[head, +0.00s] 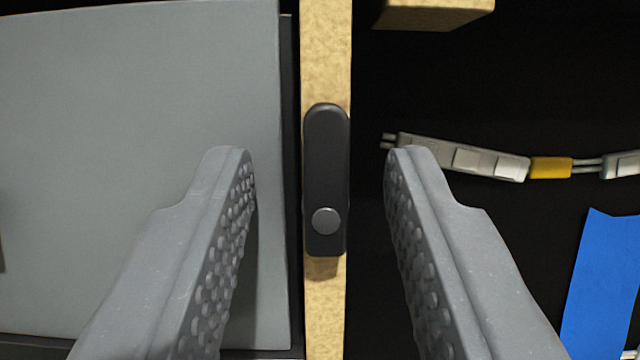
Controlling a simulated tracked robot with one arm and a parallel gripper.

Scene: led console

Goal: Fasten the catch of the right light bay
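The catch (325,170) is a dark grey rounded bar on a light wooden strip (326,60). It stands upright in the picture, along the strip, with a round grey pivot (326,221) near its lower end. My gripper (318,155) is open, with one textured finger on each side of the catch and a gap on both sides. A grey panel (140,150) lies left of the strip. Right of the strip is a dark open bay (450,270). The catch does not visibly reach over either side.
In the dark bay, a white light strip (465,158) with a yellow band (550,168) and wires runs to the right. A blue piece (605,285) lies at the lower right. A wooden block (435,13) juts in at the top.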

